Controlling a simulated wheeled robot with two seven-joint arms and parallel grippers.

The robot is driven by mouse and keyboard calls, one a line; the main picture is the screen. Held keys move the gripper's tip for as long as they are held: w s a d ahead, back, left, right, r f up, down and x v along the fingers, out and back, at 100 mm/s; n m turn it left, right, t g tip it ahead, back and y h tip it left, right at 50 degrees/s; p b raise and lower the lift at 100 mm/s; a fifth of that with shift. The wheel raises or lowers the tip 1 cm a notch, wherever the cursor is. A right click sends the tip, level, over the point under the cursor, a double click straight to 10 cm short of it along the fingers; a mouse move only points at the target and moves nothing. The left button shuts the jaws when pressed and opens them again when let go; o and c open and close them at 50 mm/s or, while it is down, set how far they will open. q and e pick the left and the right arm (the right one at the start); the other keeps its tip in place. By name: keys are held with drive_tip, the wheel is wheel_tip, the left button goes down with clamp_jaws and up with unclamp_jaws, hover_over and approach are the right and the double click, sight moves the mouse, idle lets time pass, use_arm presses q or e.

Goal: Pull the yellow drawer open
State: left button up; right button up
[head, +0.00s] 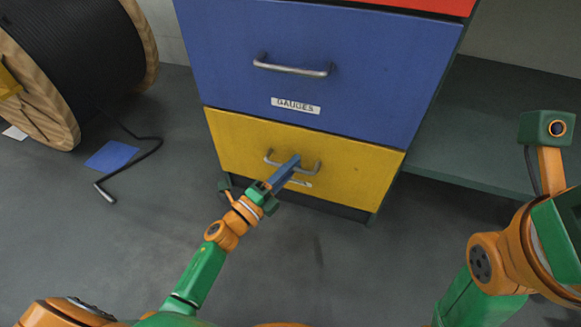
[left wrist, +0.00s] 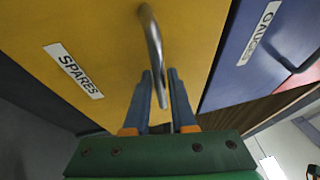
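The yellow drawer (head: 235,140) is the lowest in the cabinet and looks flush with the blue drawer above it. Its metal handle (head: 311,169) also shows in the left wrist view (left wrist: 152,40), beside a SPARES label (left wrist: 73,70). My left gripper (head: 292,162) is at the handle. In the left wrist view its two blue fingers (left wrist: 160,82) stand on either side of the handle bar, with a narrow gap that looks slightly wider than the bar. Contact with the bar is hard to tell.
The blue drawer (head: 350,90) labelled GAUGES is above, with a red drawer (head: 420,5) over it. A cable reel (head: 70,70) stands at the left, near a bent black rod (head: 140,160) and a blue sheet (head: 111,156). The floor before the cabinet is clear.

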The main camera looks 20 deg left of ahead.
use_arm(q)
clamp_jaws()
idle(1.1)
